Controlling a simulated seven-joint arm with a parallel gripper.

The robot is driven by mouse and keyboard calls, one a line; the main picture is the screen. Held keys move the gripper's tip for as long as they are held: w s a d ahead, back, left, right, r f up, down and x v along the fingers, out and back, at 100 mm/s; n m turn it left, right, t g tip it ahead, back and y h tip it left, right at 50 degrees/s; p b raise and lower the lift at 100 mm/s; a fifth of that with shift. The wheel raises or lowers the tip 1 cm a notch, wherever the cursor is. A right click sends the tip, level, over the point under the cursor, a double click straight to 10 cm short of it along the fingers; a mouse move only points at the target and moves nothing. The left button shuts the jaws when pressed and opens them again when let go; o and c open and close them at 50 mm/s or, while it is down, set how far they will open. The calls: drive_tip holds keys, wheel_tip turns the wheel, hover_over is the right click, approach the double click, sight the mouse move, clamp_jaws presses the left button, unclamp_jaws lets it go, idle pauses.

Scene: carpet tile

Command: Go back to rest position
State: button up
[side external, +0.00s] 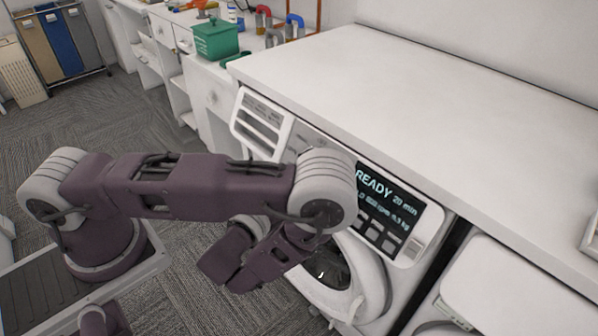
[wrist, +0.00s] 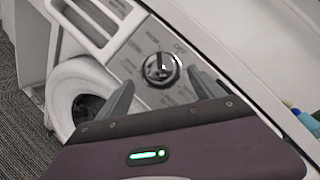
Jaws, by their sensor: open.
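My gripper (wrist: 162,88) shows in the wrist view with its two grey fingers apart and nothing between them. It faces the front panel of a white washing machine. A round dark knob with a bright rim (wrist: 162,69) sits on that panel, just beyond the fingertips; I cannot tell whether they touch the panel. In the side external view my purple arm reaches across to the machine's panel (side external: 408,248), and the fingers and knob are hidden there. The display (side external: 385,203) reads "READY" and "20 min".
The machine's detergent drawer (side external: 262,122) is at the panel's left, and its round door (side external: 368,285) is below. A long white countertop (side external: 430,95) covers the machine. A green box (side external: 215,40) and horseshoe magnets (side external: 293,24) stand farther back. Carpeted floor lies open at left.

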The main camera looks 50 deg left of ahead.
drive_tip(key=s+a+r+n+g+y, duration=0.2)
drive_tip(key=a+r+n+g+y, duration=0.15)
drive_tip(key=a+r, duration=0.2)
drive_tip(key=s+a+r+n+g+y, duration=0.25)
drive_tip(key=a+r+n+y, duration=0.2)
drive_tip(key=r, duration=0.25)
drive_tip(key=s+a+r+n+g+y, duration=0.1)
drive_tip(key=s+a+r+n+g, duration=0.3)
drive_tip(key=s+n+g, duration=0.5)
drive_tip(key=s+d+n+g+h, duration=0.1)
drive_tip(key=s+d+n+h, duration=0.4)
drive_tip(key=s+h, duration=0.45)
drive_tip(key=w+d+r+t+h, duration=0.2)
drive_tip(key=d+r+t+h, duration=0.3)
drive_tip(key=d, duration=0.4)
drive_tip(key=shift+w+r+t, duration=0.4)
drive_tip(key=shift+r+t, duration=0.2)
drive_tip(key=shift+r, duration=0.05)
